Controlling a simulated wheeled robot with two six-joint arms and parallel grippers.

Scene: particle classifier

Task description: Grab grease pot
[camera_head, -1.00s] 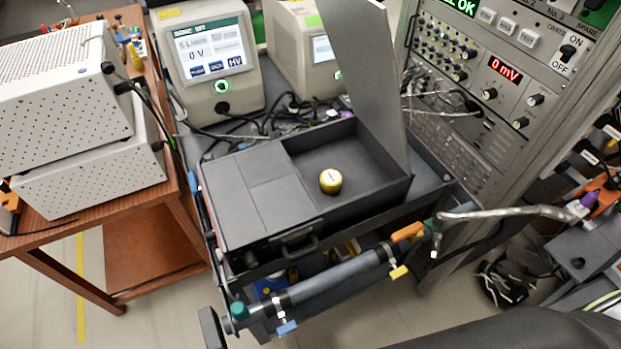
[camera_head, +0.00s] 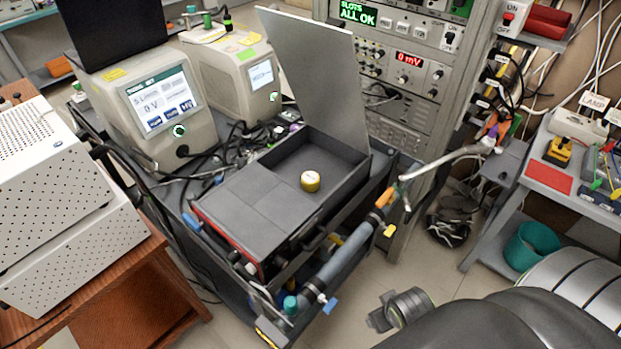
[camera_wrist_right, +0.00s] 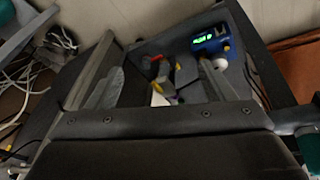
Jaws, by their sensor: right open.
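The grease pot is most likely the small gold round pot (camera_head: 311,182) with a pale top. It stands upright in the open compartment of a dark case (camera_head: 245,210) on the cart. The case's grey lid (camera_head: 318,75) stands raised behind it. In the right wrist view my right gripper (camera_wrist_right: 160,78) is open, its two fingers apart with nothing held between them. The pot is not seen in that view. My dark right arm shows at the lower right of the head view, with its gripper not clearly seen there. My left gripper is out of view.
A grey tube (camera_head: 345,255) runs along the cart's front side, near the case. Instrument boxes (camera_head: 160,110) and cables stand behind. A rack (camera_head: 405,80) rises at the back. In the wrist view, a blue device (camera_wrist_right: 212,42) and tools lie in a bin beyond the fingers.

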